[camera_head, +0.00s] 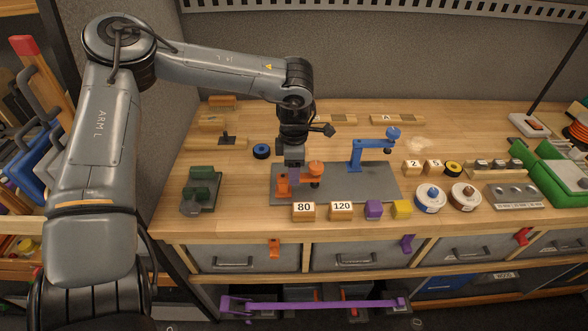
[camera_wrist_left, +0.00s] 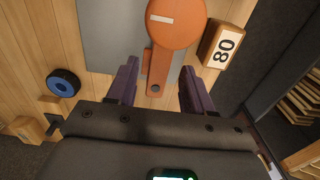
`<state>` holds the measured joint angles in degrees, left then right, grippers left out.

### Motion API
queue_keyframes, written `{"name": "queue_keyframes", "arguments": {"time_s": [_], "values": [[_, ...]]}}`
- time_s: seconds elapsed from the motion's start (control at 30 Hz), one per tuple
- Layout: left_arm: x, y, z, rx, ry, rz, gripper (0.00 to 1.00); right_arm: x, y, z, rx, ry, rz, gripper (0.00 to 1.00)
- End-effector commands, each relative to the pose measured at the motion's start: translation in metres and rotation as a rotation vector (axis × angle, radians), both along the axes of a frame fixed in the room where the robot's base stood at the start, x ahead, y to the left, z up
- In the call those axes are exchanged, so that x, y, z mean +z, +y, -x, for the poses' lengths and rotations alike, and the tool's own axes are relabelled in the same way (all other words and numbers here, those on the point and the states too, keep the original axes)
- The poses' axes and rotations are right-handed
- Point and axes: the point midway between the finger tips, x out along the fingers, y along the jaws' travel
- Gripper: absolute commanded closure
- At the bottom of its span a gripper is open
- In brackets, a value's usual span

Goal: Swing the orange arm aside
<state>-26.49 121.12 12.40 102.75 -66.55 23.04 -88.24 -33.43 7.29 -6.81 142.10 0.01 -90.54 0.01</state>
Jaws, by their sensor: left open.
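The orange arm (camera_head: 313,180) with its round knob (camera_head: 316,167) stands at the left of a grey plate (camera_head: 345,190). Its orange base (camera_head: 283,187) is at the plate's left end. My left gripper (camera_head: 293,177) points down at the orange arm, partly hiding it. In the left wrist view, the gripper's purple fingers (camera_wrist_left: 158,70) are open, one on each side of the narrow part of the orange arm (camera_wrist_left: 158,75), with gaps showing. The orange knob (camera_wrist_left: 176,20) lies beyond the fingertips. My right gripper is not in view.
A blue arm (camera_head: 372,146) stands further right on the same plate. Blocks marked 80 (camera_head: 303,211) and 120 (camera_head: 341,211) sit along the plate's front edge. A blue-centred black ring (camera_head: 262,151) lies behind left. A dark green fixture (camera_head: 201,190) stands left.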

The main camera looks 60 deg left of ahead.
Motion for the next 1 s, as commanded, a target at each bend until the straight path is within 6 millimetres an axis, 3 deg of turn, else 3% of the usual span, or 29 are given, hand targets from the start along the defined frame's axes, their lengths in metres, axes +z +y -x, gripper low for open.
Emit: {"name": "queue_keyframes", "arguments": {"time_s": [0.2, 0.5, 0.83, 1.0], "values": [[-0.0119, -0.0002, 0.0001, 0.001, -0.001, 0.0, 0.49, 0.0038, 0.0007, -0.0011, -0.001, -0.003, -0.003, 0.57], [-0.0133, -0.0001, 0.0002, 0.001, -0.001, 0.0, 0.5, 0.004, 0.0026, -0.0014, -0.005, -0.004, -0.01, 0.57], [-0.013, -0.0001, 0.0002, 0.0, -0.001, 0.0, 1.0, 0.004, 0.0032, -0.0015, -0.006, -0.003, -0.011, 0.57], [-0.0129, -0.0002, 0.0002, 0.0, 0.0, 0.0, 1.0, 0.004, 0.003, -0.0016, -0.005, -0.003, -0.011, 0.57]]}}
